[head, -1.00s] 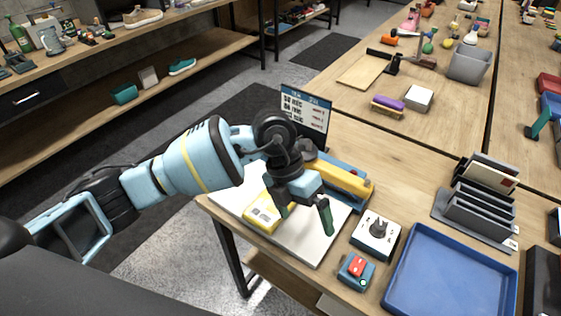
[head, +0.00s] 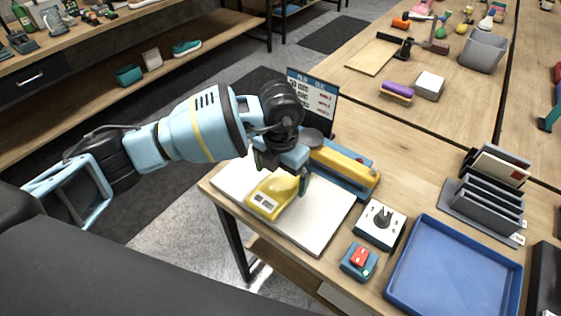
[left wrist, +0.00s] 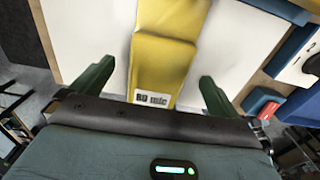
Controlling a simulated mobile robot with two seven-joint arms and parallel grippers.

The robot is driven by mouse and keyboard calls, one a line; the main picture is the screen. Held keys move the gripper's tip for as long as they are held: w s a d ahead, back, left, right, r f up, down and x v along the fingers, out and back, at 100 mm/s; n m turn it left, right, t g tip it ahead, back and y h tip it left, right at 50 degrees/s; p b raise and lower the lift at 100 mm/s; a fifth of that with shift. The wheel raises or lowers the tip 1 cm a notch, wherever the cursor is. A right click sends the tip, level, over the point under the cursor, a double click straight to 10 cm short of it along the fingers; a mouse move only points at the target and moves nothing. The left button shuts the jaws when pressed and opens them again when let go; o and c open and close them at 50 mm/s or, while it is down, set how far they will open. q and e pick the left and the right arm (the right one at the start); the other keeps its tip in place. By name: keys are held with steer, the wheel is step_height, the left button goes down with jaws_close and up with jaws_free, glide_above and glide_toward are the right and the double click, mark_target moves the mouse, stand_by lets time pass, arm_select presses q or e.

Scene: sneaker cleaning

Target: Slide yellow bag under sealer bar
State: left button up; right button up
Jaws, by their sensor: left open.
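The yellow bag (head: 266,204) lies on the white board (head: 318,228), its pale printed label facing up. In the left wrist view the bag (left wrist: 160,62) runs between the two green fingers. The sealer has a blue base (head: 352,190) and a yellow bar (head: 346,171), just right of the bag's far end. My left gripper (head: 281,176) is open above the far part of the bag, fingers on either side of it; it also shows in the left wrist view (left wrist: 155,84). My arm hides the bag's far end and part of the sealer. Contact with the bag cannot be told.
A sign panel (head: 313,97) stands behind the sealer. A white box with a black knob (head: 381,222) and a red-topped blue switch box (head: 359,262) sit right of the board. A blue tray (head: 455,275) and a grey rack (head: 484,205) are farther right.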

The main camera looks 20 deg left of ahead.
mark_target(281, 187)
arm_select(q)
steer(key=shift+f, duration=1.2)
steer(key=shift+c, duration=0.3)
steer(key=shift+w, duration=0.1)
steer(key=c, duration=1)
